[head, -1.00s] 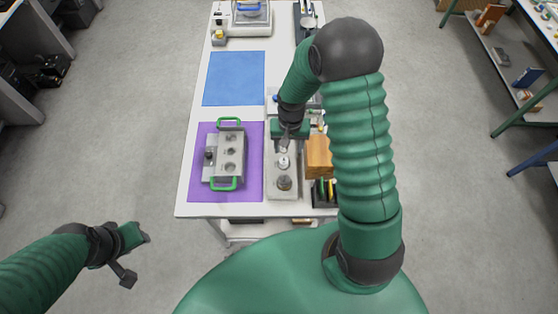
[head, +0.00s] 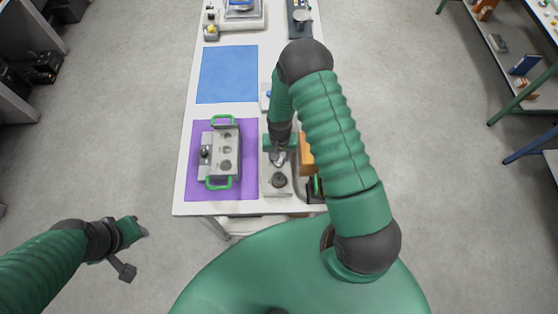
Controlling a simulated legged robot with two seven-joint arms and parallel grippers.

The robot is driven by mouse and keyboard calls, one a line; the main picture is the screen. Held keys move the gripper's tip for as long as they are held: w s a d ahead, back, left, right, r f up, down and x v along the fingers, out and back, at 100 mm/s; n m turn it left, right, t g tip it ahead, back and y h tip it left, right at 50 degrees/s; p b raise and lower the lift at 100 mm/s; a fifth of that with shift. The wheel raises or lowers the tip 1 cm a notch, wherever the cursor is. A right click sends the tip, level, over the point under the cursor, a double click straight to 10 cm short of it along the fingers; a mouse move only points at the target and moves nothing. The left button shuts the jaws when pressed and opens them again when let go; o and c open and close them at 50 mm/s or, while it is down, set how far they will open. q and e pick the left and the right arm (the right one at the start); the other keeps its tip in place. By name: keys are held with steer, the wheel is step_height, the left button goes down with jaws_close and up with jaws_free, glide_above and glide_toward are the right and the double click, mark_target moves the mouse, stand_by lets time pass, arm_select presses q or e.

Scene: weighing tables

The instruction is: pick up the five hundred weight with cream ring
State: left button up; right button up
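A pale grey tray (head: 275,192) lies along the right part of the table. A small metal weight with a dark top (head: 278,180) stands near its front end. Another metal weight (head: 278,158) is just behind it, partly covered by my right gripper. No cream ring or number is readable at this size. My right gripper (head: 280,154) points down over the tray at this rear weight. Whether its fingers are open or touch the weight is unclear. My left gripper (head: 132,250) hangs over the floor, left of the table and away from the weights; its fingers are not clear.
A grey block with green handles (head: 224,165) stands on a purple mat (head: 243,192), left of the tray. A blue mat (head: 228,75) lies behind. An orange-brown box (head: 306,155) is right of the tray, partly behind my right arm. A scale (head: 242,14) stands at the far end.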

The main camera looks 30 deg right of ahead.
steer(key=shift+w+d, duration=0.1)
steer(key=shift+c, duration=2.4)
steer(key=shift+a, duration=0.2)
steer(key=shift+c, duration=1.3)
steer(key=shift+s+a+r, duration=0.15)
steer(key=shift+s+a, duration=0.05)
steer(key=shift+a, duration=0.25)
jaws_close()
steer(key=shift+d, duration=0.35)
steer(key=shift+a, duration=0.15)
